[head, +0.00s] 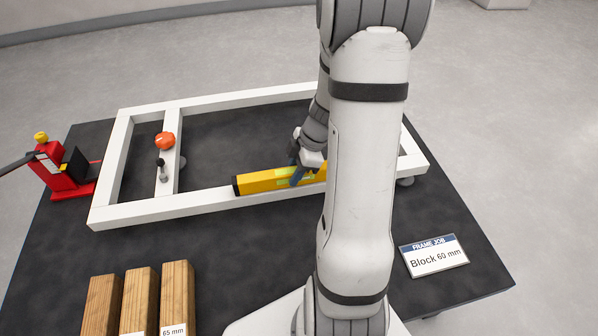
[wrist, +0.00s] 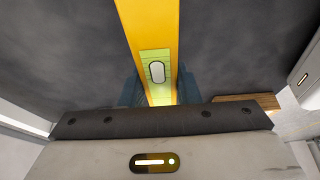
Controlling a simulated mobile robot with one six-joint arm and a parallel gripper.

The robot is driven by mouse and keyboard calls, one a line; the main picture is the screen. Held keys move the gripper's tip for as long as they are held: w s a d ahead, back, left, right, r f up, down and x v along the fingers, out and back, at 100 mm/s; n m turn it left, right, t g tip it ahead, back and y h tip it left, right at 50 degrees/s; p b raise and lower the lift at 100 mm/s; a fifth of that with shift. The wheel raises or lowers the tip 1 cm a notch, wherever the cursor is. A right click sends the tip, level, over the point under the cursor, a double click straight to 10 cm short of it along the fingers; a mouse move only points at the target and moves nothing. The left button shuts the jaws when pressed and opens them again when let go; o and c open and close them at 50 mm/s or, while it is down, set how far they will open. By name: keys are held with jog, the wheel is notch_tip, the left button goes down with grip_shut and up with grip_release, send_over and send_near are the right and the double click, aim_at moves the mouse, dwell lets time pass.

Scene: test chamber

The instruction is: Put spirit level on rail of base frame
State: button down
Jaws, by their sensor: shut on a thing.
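The yellow spirit level (head: 262,181) lies lengthwise along the front rail of the white base frame (head: 210,198) in the head view. My gripper (head: 303,172) is shut on the level near its green vial window, its blue fingers on either side. The level also shows in the wrist view (wrist: 147,30), with the vial facing the camera between the fingers (wrist: 158,88). I cannot tell whether the level touches the rail or hangs just above it. My arm hides its right end in the head view.
A red jack (head: 62,172) stands at the frame's left. An orange knob (head: 165,140) and a bolt-like part (head: 162,171) are on the crossbar. Several wooden blocks (head: 140,295) lie front left. A "Block 60 mm" sign (head: 435,256) is at right on the black table (head: 230,235).

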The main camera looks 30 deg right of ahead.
jog(key=shift+f, duration=0.2)
jog(key=c, duration=1.1)
grip_release()
jog(key=shift+r, duration=0.1)
jog(key=p+v, duration=0.4)
jog(key=v, duration=0.8)
jog(key=s+a+r+m+h, duration=0.1)
jog(key=s+a+r+m, duration=0.1)
jog(key=a+m, duration=0.3)
jog(key=s+a+r+m+h, duration=0.1)
jog(key=s+a+r+m, duration=0.1)
jog(key=s+a+m, duration=0.3)
jog(key=s+a+r+m+h, duration=0.2)
jog(key=s+a+r+m, duration=0.1)
jog(key=a+m, duration=0.1)
jog(key=shift+s+a+m, duration=0.35)
jog(key=shift+a+m, duration=0.05)
jog(key=shift+a, duration=0.15)
